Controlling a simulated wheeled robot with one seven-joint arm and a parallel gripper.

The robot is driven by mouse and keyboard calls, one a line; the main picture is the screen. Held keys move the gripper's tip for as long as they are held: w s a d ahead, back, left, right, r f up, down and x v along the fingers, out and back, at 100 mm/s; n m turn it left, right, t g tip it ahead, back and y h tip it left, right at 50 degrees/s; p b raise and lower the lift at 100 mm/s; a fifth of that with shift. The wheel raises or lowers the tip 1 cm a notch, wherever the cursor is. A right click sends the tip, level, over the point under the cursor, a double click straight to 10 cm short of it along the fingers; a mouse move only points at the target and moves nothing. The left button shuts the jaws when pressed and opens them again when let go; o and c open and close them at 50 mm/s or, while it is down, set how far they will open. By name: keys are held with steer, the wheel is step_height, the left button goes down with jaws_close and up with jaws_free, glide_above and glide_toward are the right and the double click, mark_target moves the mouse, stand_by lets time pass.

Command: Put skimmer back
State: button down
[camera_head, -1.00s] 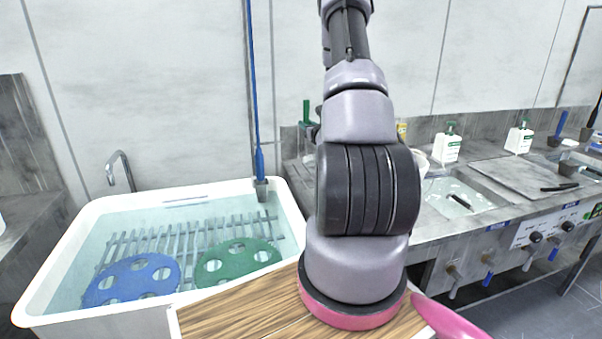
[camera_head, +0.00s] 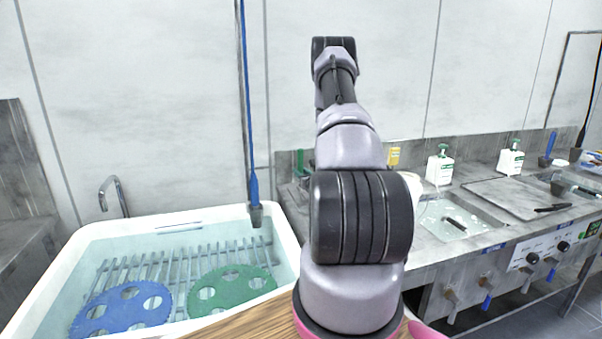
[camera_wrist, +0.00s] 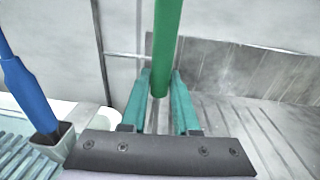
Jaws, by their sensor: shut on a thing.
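The skimmer's green handle (camera_wrist: 166,45) runs down between my gripper's teal fingers (camera_wrist: 161,100) in the wrist view. My gripper is shut on it, and the handle's lower tip shows between the fingers. The skimmer's head is not seen in the wrist view. In the head view my gripper is hidden behind my arm. A green upright piece (camera_head: 298,164) shows left of my arm above the counter's left end and looks like part of the handle or gripper.
A blue handle (camera_head: 252,175) stands in a grey holder at the white sink's (camera_head: 50,290) back right corner; the holder (camera_wrist: 52,142) also shows in the wrist view. Blue (camera_head: 118,312) and green (camera_head: 232,287) discs lie in the water. The steel counter (camera_head: 455,222) holds bottles (camera_head: 439,168).

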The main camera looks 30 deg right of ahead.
steer(key=c, duration=0.7)
jaws_free()
steer(key=shift+o, duration=0.2)
